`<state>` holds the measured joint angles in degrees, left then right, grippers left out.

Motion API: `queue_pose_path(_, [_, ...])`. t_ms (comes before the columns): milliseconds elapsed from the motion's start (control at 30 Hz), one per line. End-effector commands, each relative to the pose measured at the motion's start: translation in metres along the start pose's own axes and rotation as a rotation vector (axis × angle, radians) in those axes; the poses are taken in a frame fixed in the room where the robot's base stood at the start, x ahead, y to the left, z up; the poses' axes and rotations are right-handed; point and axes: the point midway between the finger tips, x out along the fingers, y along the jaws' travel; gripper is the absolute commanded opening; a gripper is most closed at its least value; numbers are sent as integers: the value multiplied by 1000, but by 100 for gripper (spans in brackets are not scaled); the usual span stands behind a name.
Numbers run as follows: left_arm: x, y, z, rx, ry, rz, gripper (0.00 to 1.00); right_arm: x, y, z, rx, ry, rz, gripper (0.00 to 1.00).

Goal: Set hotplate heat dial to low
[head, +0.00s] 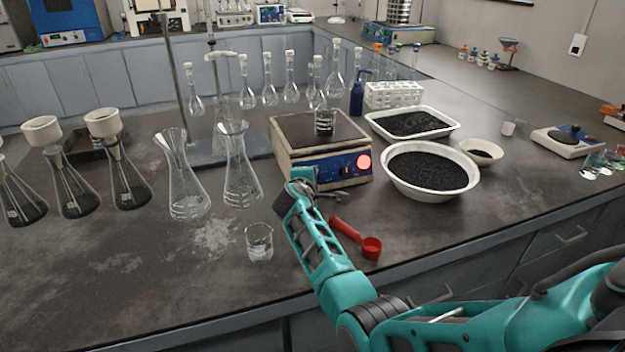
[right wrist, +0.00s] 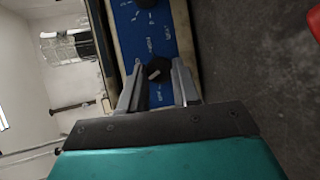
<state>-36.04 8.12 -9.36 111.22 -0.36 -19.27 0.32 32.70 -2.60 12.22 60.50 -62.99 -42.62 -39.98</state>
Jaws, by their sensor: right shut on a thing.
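The hotplate (head: 325,136) is a cream box with a dark top and a blue front panel (right wrist: 158,38). One black dial (right wrist: 157,70) with a pale pointer sits between my right gripper's fingers (right wrist: 160,84), which are shut on it. In the head view my right gripper (head: 299,181) covers the left end of the panel and hides this dial. A second black dial (head: 346,171) is farther right on the panel, beside a lit red round light (head: 364,162). The white panel markings are too small to read. My left gripper is not in view.
A glass beaker with dark contents (head: 325,122) stands on the hotplate. A red scoop (head: 371,247) and an empty small beaker (head: 259,242) are near my right arm. A white bowl of black granules (head: 393,190) stands right of the hotplate, with flasks to the left.

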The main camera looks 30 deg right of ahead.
Motion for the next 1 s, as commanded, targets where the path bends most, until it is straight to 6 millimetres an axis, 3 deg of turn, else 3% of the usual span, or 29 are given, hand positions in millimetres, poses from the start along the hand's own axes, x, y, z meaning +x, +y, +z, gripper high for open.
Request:
queue_pose_path(267, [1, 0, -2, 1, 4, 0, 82, 0, 0, 1, 0, -1, -1, 1])
queue_pose_path(300, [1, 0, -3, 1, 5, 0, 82, 0, 0, 1, 0, -1, -1, 32])
queue_pose_path(567, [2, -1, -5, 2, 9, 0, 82, 0, 0, 0, 0, -1, 0, 57])
queue_pose_path(1000, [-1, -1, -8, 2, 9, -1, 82, 0, 3, 2, -1, 0, 0, 57])
